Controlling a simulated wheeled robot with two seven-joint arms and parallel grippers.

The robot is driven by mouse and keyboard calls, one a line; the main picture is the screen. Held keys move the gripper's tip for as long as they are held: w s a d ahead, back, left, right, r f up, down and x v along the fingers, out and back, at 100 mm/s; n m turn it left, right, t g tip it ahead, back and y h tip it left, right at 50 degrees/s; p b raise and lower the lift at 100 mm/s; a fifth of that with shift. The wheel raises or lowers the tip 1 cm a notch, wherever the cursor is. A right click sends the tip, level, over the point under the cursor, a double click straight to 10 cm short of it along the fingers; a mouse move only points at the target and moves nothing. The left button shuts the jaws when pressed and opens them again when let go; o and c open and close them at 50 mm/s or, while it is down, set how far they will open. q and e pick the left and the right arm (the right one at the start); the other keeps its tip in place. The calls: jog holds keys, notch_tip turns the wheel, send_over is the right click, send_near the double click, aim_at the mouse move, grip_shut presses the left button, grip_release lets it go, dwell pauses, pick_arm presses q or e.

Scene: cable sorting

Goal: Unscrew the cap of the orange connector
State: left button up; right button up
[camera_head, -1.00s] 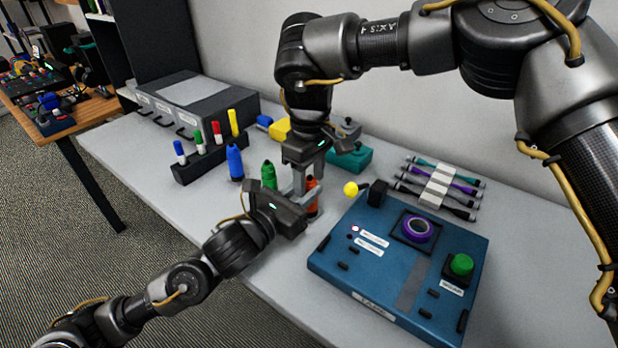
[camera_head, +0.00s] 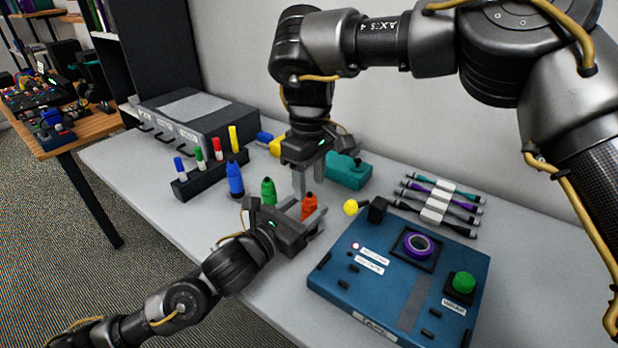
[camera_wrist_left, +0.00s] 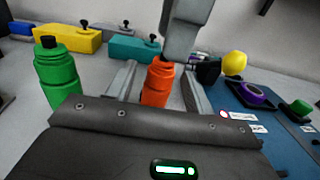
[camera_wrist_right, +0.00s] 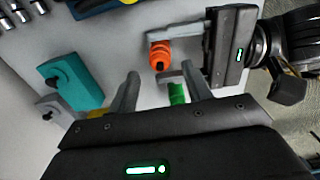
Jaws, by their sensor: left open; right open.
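The orange connector (camera_head: 309,207) stands upright on the grey table; its top looks dark in the left wrist view (camera_wrist_left: 157,85). My left gripper (camera_head: 313,203) is open, with one finger on each side of the connector; I cannot tell whether they touch it. My right gripper (camera_head: 308,187) is open and points down just behind and above the connector. One of its fingers hides part of the connector's top in the left wrist view. In the right wrist view the orange connector (camera_wrist_right: 160,55) is outside my right gripper's fingers (camera_wrist_right: 160,85), which hold nothing.
A green connector (camera_head: 268,190) and a blue connector (camera_head: 235,180) stand to the left. A blue panel (camera_head: 340,275) with a yellow ball, purple ring and green button is at the right. A teal block (camera_head: 348,172) and bundled cables (camera_head: 437,202) lie behind.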

pick_arm(q)
jog(key=b+v, duration=0.2)
jog(key=v, duration=0.8)
jog(key=shift+f, duration=0.1)
pick_arm(e)
jog(key=shift+f, duration=0.95)
pick_arm(q)
jog(key=shift+s+a, duration=0.25)
